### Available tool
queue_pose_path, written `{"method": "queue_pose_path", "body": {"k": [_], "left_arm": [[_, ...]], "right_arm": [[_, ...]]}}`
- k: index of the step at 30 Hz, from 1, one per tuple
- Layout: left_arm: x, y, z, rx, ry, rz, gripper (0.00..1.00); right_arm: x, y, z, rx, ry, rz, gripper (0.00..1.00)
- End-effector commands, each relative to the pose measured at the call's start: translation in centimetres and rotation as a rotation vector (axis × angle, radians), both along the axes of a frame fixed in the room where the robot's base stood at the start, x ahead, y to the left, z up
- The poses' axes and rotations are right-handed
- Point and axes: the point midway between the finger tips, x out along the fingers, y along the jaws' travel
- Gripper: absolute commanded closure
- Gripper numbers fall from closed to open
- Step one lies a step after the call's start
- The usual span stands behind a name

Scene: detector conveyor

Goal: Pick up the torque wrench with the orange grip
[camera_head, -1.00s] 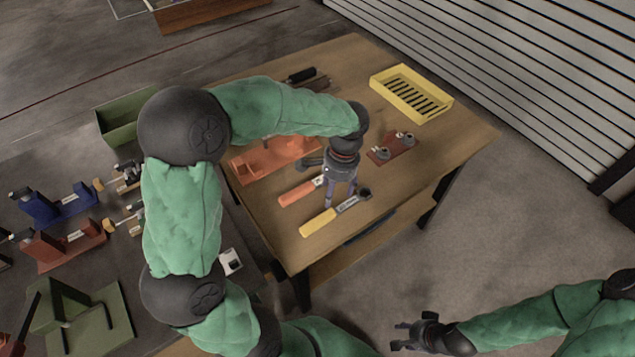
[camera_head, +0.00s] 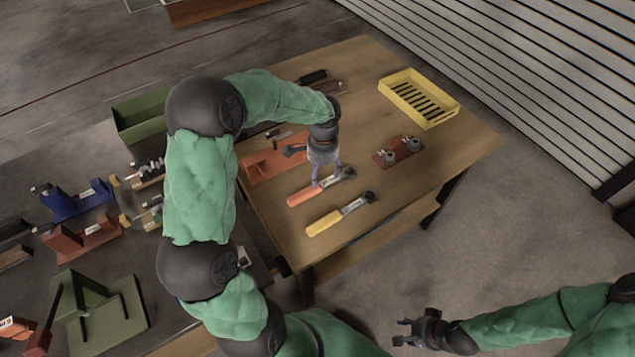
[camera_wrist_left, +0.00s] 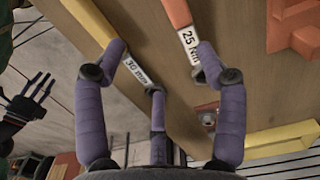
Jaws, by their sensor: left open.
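The torque wrench with the orange grip (camera_head: 303,196) lies on the wooden table. In the left wrist view its orange grip (camera_wrist_left: 177,13) and its "25 Nm" label show, with the shaft partly behind a finger. A similar wrench with a yellow grip (camera_head: 322,223) lies beside it, nearer the table's front edge; its label (camera_wrist_left: 136,70) reads "30 Nm". My left gripper (camera_head: 328,176) is open and empty over the orange wrench's shaft; contact cannot be told. In the wrist view its fingers (camera_wrist_left: 160,62) are spread. My right gripper (camera_head: 404,333) is open and empty, away from the table.
An orange-red holder (camera_head: 262,168) stands just left of my left gripper. A red plate with metal fittings (camera_head: 398,151) lies to the right, and a yellow slotted tray (camera_head: 446,119) stands at the back right. A dark bench with fixtures is at left.

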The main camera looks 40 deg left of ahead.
Motion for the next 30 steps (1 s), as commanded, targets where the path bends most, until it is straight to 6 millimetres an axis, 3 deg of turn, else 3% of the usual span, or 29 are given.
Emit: {"method": "queue_pose_path", "body": {"k": [3,6,15,23,30], "left_arm": [[0.3,2.0,-0.3,-0.002,-0.013,0.001,0.29],[0.4,2.5,-1.0,-0.002,-0.019,-0.001,0.29],[0.4,2.4,-5.1,-0.003,-0.017,-0.003,0.29],[0.4,2.4,-6.9,-0.003,-0.017,-0.002,0.29],[0.3,2.6,-10.2,-0.003,-0.017,-0.002,0.29]], "right_arm": [[0.0,0.0,1.1,0.0,0.001,0.0,0.6],[0.0,0.0,0.9,0.0,0.001,0.0,0.6],[0.0,0.0,-0.3,0.0,0.001,0.0,0.6],[0.0,0.0,-0.7,0.0,0.001,0.0,0.6],[0.0,0.0,-2.0,0.0,0.001,0.0,0.6]]}}
